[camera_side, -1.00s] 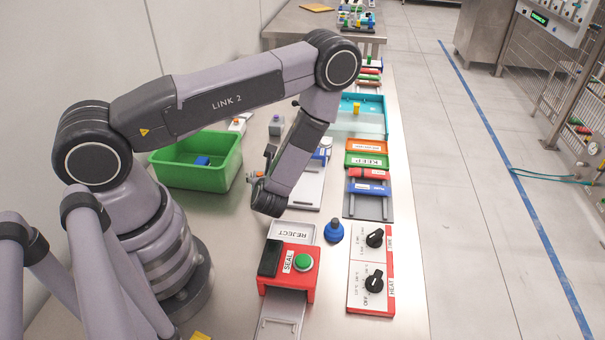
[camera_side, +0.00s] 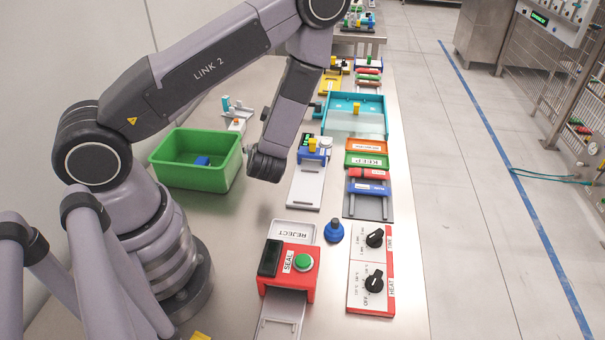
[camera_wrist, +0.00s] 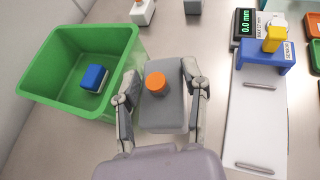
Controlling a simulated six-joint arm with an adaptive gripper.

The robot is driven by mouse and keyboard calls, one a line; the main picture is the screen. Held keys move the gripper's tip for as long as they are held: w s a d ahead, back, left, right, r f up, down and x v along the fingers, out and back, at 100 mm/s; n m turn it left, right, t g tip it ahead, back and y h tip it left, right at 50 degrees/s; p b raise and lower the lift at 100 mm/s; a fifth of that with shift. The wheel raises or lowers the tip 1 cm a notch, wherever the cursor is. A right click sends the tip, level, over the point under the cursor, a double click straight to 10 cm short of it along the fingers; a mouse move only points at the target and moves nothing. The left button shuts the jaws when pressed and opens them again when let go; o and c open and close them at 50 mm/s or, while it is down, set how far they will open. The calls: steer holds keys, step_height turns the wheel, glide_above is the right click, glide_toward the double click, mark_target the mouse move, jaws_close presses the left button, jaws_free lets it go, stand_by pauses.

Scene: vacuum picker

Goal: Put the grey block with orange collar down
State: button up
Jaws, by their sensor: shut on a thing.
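The grey block with orange collar (camera_wrist: 165,112) sits between the two fingers of my gripper (camera_wrist: 159,85) in the wrist view. The fingers press on its left and right sides, and the round orange part (camera_wrist: 157,83) faces the camera. Bare metal table shows around it; I cannot tell its exact height above the table. In the side view my wrist hides the block and my fingers.
A green bin (camera_side: 197,180) with a blue block (camera_wrist: 94,78) inside stands left of my gripper. A white slide with a blue sensor gauge (camera_wrist: 266,58) is to the right. A red SEAL station (camera_side: 288,272) and a blue knob (camera_side: 334,231) are nearer. Table between is clear.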

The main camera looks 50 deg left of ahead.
steer(key=s+d+r+n+g, duration=0.1)
steer(key=s+r+n+g, duration=0.1)
steer(key=s+n+g, duration=0.65)
steer(key=s+d+r+n+g+h, duration=0.1)
steer(key=s+d+n+g+h, duration=0.35)
steer(key=d+n+h, duration=0.55)
steer(key=s+d+r+n+g+h, duration=0.1)
steer(key=s+d+n+g+h, duration=0.45)
steer(key=d, duration=0.85)
steer(key=w+d+f+n+t+h, duration=0.2)
steer(key=w+d+n+t+h, duration=0.45)
steer(key=w+d+n, duration=0.6)
steer(key=shift+w+d+f+m, duration=0.25)
steer(key=shift+d+f+m, duration=0.35)
steer(key=shift+d+f, duration=0.6)
steer(key=shift+w+d+f+m, duration=0.3)
steer(key=shift+d+f+m, duration=0.35)
steer(key=shift+f, duration=0.9)
steer(key=shift+w+d+f+m, duration=0.25)
steer(key=shift+d+f+m, duration=0.25)
steer(key=shift+d+f, duration=0.75)
steer(key=shift+a+f, duration=0.2)
steer(key=shift+f, duration=0.25)
